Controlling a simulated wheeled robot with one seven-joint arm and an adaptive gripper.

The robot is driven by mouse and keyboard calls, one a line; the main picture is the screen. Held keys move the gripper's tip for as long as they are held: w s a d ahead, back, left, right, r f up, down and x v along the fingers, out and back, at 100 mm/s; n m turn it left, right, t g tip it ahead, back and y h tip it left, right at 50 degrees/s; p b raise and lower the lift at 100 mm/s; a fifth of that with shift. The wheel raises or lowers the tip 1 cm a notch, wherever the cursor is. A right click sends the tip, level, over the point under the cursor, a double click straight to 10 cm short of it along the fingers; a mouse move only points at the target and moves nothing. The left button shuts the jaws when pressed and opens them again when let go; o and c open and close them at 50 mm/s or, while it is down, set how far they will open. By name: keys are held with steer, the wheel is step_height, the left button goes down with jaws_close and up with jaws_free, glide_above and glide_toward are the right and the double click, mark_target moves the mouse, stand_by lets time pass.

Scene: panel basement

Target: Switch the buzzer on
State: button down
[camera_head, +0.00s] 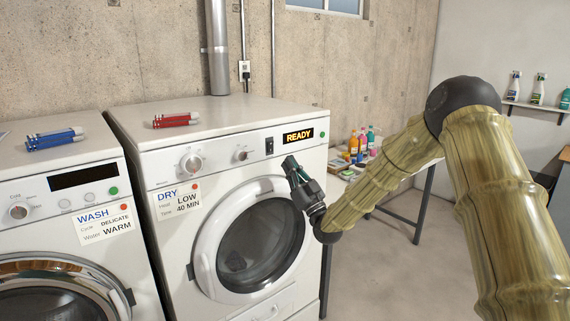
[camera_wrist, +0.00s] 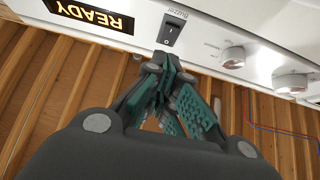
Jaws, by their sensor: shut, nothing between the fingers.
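The buzzer switch (camera_head: 269,146) is a small black rocker on the dryer's front panel, left of the lit READY display (camera_head: 298,136). In the wrist view the switch (camera_wrist: 172,29) has the label "Buzzer" beside it, and the picture is turned over. Which side of the rocker is pressed I cannot tell for sure. My gripper (camera_head: 290,164) is in front of the panel, a little below and to the right of the switch in the head view. In the wrist view its green-padded fingertips (camera_wrist: 163,63) are shut and empty, close to the switch, with a small gap visible.
Two knobs (camera_head: 191,163) (camera_head: 241,154) sit left of the switch. A washer (camera_head: 60,160) stands at left. The dryer's round door (camera_head: 248,250) is closed below.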

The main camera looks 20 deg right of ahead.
steer(key=s+d+f+b, duration=0.1)
steer(key=s+f+b, duration=0.1)
steer(key=f, duration=0.4)
steer(key=shift+s+f, duration=0.2)
steer(key=shift+s, duration=0.65)
steer(key=shift+d, duration=0.1)
